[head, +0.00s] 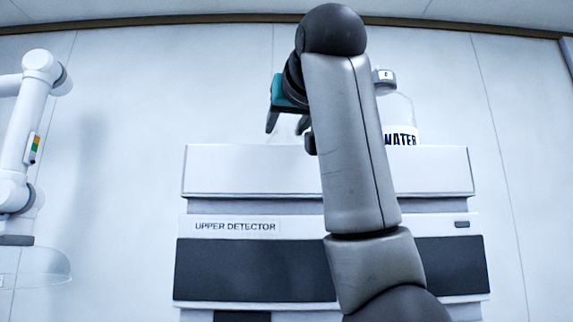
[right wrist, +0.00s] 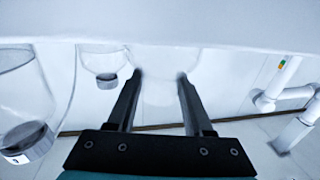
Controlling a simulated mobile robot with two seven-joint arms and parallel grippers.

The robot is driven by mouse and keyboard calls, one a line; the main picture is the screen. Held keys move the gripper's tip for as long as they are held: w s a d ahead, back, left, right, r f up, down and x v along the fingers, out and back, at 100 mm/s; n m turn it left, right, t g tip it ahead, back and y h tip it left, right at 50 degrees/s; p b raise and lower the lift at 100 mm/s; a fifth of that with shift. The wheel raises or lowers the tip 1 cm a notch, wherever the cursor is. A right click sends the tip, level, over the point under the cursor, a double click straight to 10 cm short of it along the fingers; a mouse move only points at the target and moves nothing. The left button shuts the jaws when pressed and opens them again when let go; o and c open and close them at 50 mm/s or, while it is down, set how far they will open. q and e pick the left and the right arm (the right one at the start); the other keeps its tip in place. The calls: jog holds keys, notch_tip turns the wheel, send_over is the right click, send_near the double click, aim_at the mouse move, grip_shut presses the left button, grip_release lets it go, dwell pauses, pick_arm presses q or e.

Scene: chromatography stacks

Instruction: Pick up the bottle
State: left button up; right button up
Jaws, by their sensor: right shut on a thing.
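My right gripper (head: 288,128) is above the top of the detector stack, partly hidden behind my own grey arm. In the right wrist view its two dark fingers (right wrist: 160,82) stand either side of a faint, clear bottle (right wrist: 163,92) and are shut on it. Only a pale trace of this bottle shows in the head view, low between the fingers. I cannot tell whether its base touches the stack top. A clear bottle marked WATER (head: 401,137) with a grey cap stands on the stack to the right. My left gripper is out of view.
The white stack (head: 230,170) carries an UPPER DETECTOR label. The right wrist view, upside down, shows a large capped bottle (right wrist: 22,95) at left and a smaller capped bottle (right wrist: 104,62) near the fingers. A white robot arm (head: 22,130) stands at left, apart from the stack.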

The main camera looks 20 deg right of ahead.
grip_shut()
jog(key=shift+r, duration=0.1)
dwell(0.4)
